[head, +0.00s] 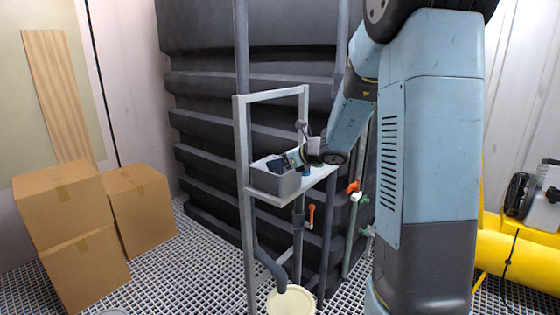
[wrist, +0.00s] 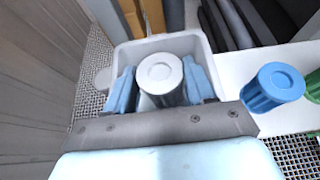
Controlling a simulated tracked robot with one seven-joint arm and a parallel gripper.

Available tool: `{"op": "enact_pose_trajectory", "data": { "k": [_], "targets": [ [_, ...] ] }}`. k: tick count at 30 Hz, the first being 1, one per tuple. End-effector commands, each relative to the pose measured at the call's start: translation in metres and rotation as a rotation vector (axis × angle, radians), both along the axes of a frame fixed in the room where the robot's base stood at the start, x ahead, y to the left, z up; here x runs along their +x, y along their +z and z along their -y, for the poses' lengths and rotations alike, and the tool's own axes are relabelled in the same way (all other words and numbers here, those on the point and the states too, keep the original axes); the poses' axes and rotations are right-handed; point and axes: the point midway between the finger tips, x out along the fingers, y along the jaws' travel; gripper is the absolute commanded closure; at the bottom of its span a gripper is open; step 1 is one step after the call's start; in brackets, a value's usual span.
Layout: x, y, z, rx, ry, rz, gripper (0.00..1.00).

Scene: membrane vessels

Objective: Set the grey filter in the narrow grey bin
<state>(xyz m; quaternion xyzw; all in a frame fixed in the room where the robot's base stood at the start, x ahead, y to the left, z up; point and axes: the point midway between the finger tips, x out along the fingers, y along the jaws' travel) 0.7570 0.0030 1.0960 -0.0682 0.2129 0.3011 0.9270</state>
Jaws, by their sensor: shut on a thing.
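The grey filter (wrist: 160,82) is a pale ribbed cylinder with a round cap. In the wrist view it stands between the two blue fingers of my gripper (wrist: 161,88), which is shut on it. The narrow grey bin (head: 276,184) sits at the left end of a pale shelf. In the wrist view the bin's rim (wrist: 124,55) surrounds the filter and fingers. I cannot tell whether the filter touches the bin's floor.
A blue filter (wrist: 273,87) and a green one (wrist: 314,87) stand on the shelf right of the bin. The shelf's upright frame (head: 242,150) rises close by on the left. A dark ribbed tank (head: 210,90) stands behind. Cardboard boxes (head: 70,205) are stacked at left.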

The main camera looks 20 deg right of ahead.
Motion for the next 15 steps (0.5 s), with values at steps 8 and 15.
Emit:
{"op": "enact_pose_trajectory", "data": {
  "k": [8, 15],
  "targets": [
    [0.0001, -0.0035, -0.0001, 0.001, 0.000, -0.001, 0.42],
    [0.0000, -0.0034, 0.0000, 0.000, 0.000, 0.000, 0.20]
  ]
}}
